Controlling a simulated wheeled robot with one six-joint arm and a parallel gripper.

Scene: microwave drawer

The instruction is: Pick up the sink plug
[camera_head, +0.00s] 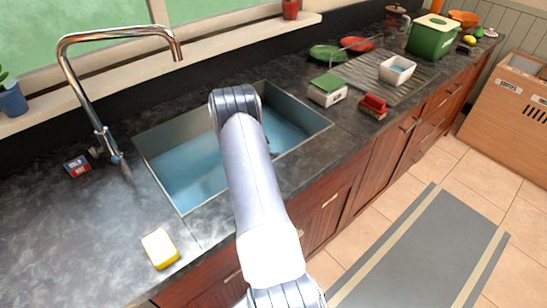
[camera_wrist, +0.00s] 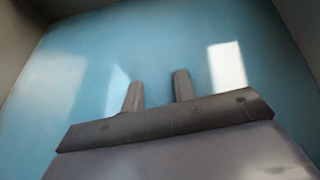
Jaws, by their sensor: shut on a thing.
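The sink (camera_head: 165,175) is a steel basin holding blue water (camera_head: 190,178), and the water (camera_wrist: 75,60) fills most of the wrist view. My arm reaches down into the basin, and its links hide most of my gripper in the head view. In the wrist view my gripper (camera_wrist: 159,80) points down into the water, its two dark fingers a small gap apart. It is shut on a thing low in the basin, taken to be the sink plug. The plug itself cannot be made out; the water and the fingers hide it.
Sink walls (camera_wrist: 22,40) stand close around my gripper. A tall faucet (camera_head: 75,75) rises at the left behind the basin. A yellow sponge (camera_head: 159,248) lies on the front counter. A green-topped box (camera_head: 327,90) and a red brush (camera_head: 373,106) sit right of the sink.

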